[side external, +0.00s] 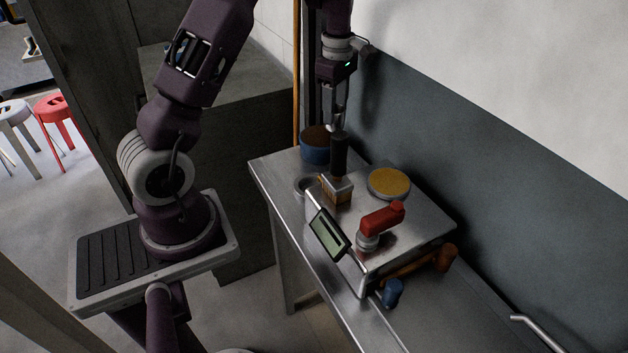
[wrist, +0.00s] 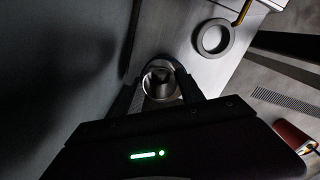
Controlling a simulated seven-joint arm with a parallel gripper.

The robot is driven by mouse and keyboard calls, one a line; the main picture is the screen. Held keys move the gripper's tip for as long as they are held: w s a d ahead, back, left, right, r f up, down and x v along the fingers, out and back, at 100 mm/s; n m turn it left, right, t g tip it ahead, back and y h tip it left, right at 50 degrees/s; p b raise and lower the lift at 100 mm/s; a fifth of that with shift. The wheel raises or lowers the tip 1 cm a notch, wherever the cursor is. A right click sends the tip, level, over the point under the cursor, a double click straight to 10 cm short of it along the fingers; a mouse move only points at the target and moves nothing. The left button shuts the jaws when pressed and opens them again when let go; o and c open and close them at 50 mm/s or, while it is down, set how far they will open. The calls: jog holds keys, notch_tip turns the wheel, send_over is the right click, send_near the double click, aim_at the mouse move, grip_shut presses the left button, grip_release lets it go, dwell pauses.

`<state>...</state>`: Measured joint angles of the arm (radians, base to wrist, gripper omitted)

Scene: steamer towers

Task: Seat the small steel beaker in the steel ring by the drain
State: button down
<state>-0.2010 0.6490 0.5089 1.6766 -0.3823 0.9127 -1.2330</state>
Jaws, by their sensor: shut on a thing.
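The small steel beaker (wrist: 149,82) is between the two dark fingers of my gripper (wrist: 162,88) in the wrist view, its round rim facing the camera. My gripper is shut on it. The dark grey ring (wrist: 213,37) lies flat on the steel surface, up and right of the beaker and clearly apart from it. In the side view my gripper (side external: 338,122) points down above the back of the steel table, behind a black upright handle; the beaker is hard to make out there. The ring (side external: 299,184) shows at the table's left side. A slotted drain (wrist: 285,104) is in the floor in the wrist view.
A block with a black handle (side external: 339,157) stands close in front of my gripper. A blue tub (side external: 315,151), a yellow-topped round tin (side external: 389,183) and a red-handled tool (side external: 382,219) are nearby. A display (side external: 329,235) fronts the raised steel box. The wall is close behind.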

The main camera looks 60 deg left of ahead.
jog(key=r, duration=0.1)
send_over(305, 179)
jog(key=d, duration=0.3)
jog(key=shift+w+r, duration=0.1)
jog(key=shift+w, duration=0.1)
jog(key=shift+f, duration=2.55)
jog(key=shift+f, duration=1.65)
jog(key=shift+f, duration=1.4)
jog(key=c, duration=0.6)
grip_release()
jog(key=shift+c, duration=0.2)
